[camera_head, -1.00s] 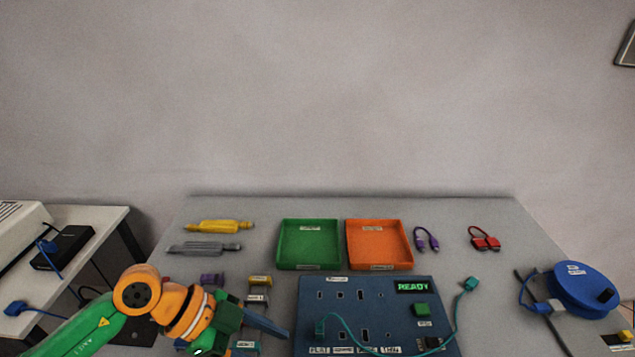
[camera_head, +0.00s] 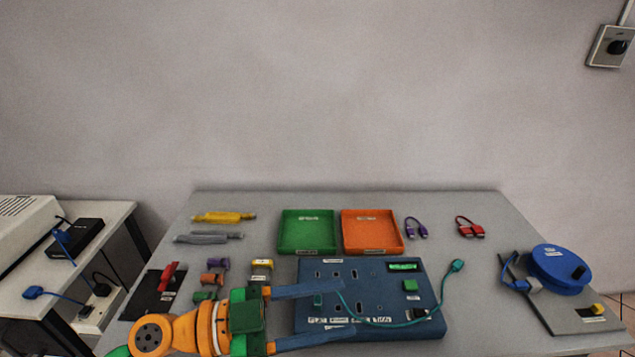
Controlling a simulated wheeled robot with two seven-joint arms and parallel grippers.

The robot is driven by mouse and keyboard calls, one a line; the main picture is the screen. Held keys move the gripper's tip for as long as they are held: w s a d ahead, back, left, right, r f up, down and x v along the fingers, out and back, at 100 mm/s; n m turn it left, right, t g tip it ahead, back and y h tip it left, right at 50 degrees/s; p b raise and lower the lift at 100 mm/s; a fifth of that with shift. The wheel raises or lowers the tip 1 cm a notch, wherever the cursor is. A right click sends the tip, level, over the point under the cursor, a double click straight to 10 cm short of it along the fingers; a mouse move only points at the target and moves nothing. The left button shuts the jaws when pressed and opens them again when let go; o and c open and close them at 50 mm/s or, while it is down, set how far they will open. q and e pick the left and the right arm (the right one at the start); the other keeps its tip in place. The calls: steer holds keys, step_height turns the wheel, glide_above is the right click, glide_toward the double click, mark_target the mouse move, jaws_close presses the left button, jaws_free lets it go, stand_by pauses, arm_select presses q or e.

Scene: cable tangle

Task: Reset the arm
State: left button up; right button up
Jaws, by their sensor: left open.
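My left gripper (camera_head: 305,316) comes in from the lower left, with an orange and green wrist and two long blue-grey fingers. Its fingers are spread apart with nothing seen between them but the left part of the blue panel and the grey table. They reach over the left edge of the blue panel (camera_head: 385,293). A teal cable (camera_head: 402,324) lies across the panel, from a plug at the left to a plug (camera_head: 457,265) just past its right edge. My right gripper is not in view.
A green tray (camera_head: 308,251) and an orange tray (camera_head: 373,250) stand behind the panel. Purple (camera_head: 416,228) and red (camera_head: 470,227) cables lie to their right. A blue reel (camera_head: 560,269) is at the right. Yellow (camera_head: 224,217) and grey (camera_head: 208,237) tools lie back left.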

arm_select(q)
steer(key=w+a+r+n+t+y, duration=0.5)
steer(key=w+a+n+t, duration=0.3)
steer(key=n+t, duration=0.55)
steer(key=w+a+f+n+y, duration=0.1)
steer(key=a+f+n+y, duration=0.5)
steer(key=a+f+y, duration=0.45)
steer(key=s+f+m+g+y, duration=0.2)
steer(key=s+f+g, duration=1.2)
steer(key=s+f, duration=0.65)
step_height(320, 180, down, 18)
steer(key=s+f, duration=0.1)
steer(key=s, duration=0.2)
steer(key=s+a+f+g, duration=0.1)
steer(key=s+f+g, duration=0.1)
steer(key=s+f, duration=0.6)
steer(key=s, duration=0.3)
steer(key=shift+a+m, duration=0.3)
steer(key=shift+m, duration=0.05)
